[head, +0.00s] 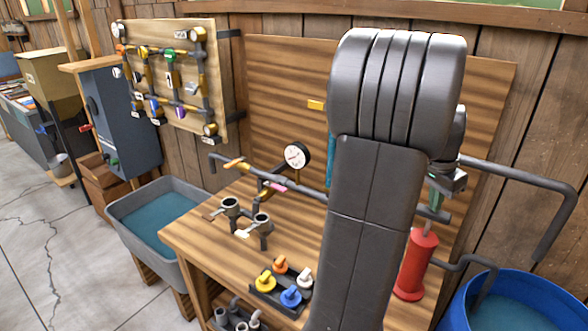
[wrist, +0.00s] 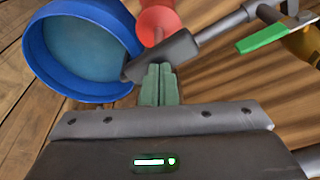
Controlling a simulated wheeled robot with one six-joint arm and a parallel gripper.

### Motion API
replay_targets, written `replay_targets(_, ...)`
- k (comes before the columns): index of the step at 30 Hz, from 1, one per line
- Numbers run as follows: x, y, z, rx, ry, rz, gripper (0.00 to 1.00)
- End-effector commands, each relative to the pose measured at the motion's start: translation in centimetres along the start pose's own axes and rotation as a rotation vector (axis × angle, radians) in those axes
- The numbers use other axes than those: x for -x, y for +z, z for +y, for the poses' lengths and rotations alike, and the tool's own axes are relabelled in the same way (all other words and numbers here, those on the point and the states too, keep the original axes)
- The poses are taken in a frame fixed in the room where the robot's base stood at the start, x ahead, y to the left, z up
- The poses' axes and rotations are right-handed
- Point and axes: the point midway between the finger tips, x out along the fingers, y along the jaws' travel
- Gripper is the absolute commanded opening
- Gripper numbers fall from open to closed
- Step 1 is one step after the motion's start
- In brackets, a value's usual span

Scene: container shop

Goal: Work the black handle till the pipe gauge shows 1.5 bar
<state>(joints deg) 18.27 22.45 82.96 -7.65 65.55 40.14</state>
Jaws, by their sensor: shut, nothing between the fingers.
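A red pump cylinder (head: 414,265) stands upright at the bench's right end and shows in the wrist view (wrist: 158,18). The black handle (wrist: 162,57) is a thick dark bar across the pump's rod, just beyond my fingertips. My gripper (wrist: 160,70) is shut and empty, its tips close to or touching the handle; I cannot tell which. In the head view my arm hides part of the handle and pump.
A blue barrel (head: 512,305) stands right of the bench (head: 205,250). Pipes with a green lever (wrist: 262,37) lie near my gripper. Colored knobs (head: 290,296) and small valves (head: 230,204) are on the bench. A grey water tub (head: 125,212) stands left.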

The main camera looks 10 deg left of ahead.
Motion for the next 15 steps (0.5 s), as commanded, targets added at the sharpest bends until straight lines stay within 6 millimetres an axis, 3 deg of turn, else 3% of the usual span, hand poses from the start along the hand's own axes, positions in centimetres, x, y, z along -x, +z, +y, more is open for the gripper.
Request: replay_targets(15,-4.1,0.9,0.1,0.001,0.003,-0.006,0.0)
